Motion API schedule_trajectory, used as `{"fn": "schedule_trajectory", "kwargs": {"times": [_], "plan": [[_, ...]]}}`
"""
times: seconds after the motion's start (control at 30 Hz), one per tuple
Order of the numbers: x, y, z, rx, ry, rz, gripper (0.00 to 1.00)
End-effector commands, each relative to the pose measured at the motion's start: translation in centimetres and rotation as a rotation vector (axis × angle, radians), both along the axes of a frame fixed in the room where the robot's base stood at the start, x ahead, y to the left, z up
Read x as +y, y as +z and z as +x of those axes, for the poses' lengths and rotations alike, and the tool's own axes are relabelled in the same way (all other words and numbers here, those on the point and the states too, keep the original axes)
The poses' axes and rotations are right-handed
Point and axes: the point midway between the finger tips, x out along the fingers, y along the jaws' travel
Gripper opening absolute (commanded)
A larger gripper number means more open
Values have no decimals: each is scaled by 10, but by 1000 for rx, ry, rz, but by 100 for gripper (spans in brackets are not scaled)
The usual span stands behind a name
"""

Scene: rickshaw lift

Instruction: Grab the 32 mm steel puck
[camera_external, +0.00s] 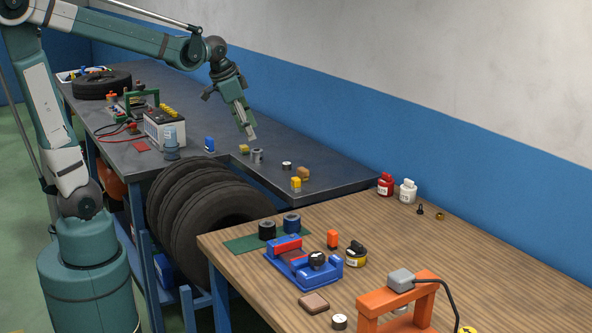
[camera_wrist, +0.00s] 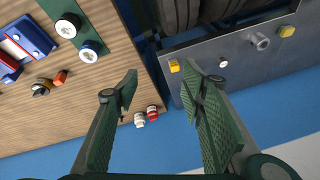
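A small round puck (camera_external: 286,165) with a pale top and dark side lies on the dark metal bench; it also shows in the wrist view (camera_wrist: 223,64), just right of the right finger. A similar puck (camera_external: 339,322) sits at the wooden table's near edge. No size is readable, so I cannot tell which is 32 mm. My gripper (camera_external: 251,136) hangs above the dark bench, left of the first puck. In the wrist view my gripper (camera_wrist: 160,80) is open, its fingers wide apart with nothing held between them.
A grey hollow cylinder (camera_external: 257,156) and a yellow block (camera_external: 244,149) stand close below my gripper. Yellow (camera_external: 296,184) and tan (camera_external: 303,173) blocks are near the puck. Tires (camera_external: 215,210) stand beside the bench.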

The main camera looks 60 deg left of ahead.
Motion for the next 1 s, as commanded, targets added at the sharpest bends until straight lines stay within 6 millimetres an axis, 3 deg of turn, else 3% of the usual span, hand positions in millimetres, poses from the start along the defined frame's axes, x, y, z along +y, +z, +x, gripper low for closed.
{"fn": "schedule_trajectory", "kwargs": {"times": [0.47, 1.0], "plan": [[41, 0, 77, 91, -118, 50, 40], [94, -26, 156, 193, -261, 86, 40]]}}
